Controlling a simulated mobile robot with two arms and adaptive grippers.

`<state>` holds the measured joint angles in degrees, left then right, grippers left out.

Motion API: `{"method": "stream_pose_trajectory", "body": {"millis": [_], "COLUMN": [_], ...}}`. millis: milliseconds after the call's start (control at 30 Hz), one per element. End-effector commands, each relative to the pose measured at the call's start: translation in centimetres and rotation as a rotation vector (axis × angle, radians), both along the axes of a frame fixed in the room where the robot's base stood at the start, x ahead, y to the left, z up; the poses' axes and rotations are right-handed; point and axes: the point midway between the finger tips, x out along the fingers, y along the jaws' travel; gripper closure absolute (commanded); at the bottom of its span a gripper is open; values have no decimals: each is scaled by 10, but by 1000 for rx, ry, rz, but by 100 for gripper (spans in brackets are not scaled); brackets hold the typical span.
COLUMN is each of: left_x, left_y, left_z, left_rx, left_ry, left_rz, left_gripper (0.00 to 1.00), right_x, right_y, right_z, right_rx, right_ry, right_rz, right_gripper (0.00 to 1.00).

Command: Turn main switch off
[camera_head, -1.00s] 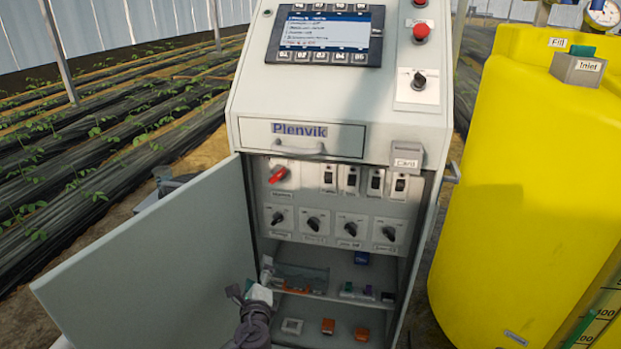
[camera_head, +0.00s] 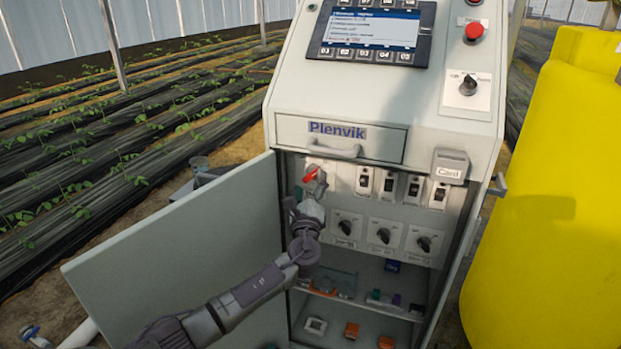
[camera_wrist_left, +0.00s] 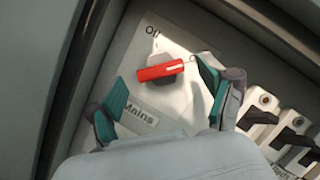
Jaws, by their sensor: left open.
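The main switch is a red rotary handle (camera_wrist_left: 162,70) on a pale plate labelled "Mains" in the left wrist view; an "Off" mark shows at the plate's upper left. In the head view the red handle (camera_head: 311,174) sits at the upper left of the open cabinet's panel. The handle lies nearly level in the wrist view, its white-marked end toward the right. My left gripper (camera_wrist_left: 163,90) is open, its teal-padded fingers on either side of the handle, with no clear contact. In the head view my left gripper (camera_head: 308,198) is just below the handle, partly covering the panel. My right gripper is not in view.
The open cabinet door (camera_head: 180,262) stands left of my arm. Breakers (camera_head: 389,184) and black rotary knobs (camera_head: 384,235) sit right of the switch. Shelves below hold small parts.

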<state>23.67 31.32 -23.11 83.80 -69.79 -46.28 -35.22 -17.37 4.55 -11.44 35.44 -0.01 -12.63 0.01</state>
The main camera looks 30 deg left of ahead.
Motion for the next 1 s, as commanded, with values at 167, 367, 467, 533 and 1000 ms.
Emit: {"method": "stream_pose_trajectory", "body": {"millis": [167, 367, 467, 533, 1000], "left_x": [15, 18, 18, 18, 17], "left_y": [8, 10, 10, 10, 10], "left_z": [5, 5, 5, 5, 5], "left_rx": [0, 0, 0, 0, -5], "left_ry": [0, 1, 1, 1, 0], "left_rz": [0, -1, -1, -1, 0], "left_gripper": [18, 18, 18, 21, 78], "right_x": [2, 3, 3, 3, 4], "right_y": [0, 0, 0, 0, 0], "right_z": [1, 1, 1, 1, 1], "right_rx": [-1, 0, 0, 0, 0], "right_ry": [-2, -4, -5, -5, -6], "right_rz": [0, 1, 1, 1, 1], "right_gripper": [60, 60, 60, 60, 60]}}
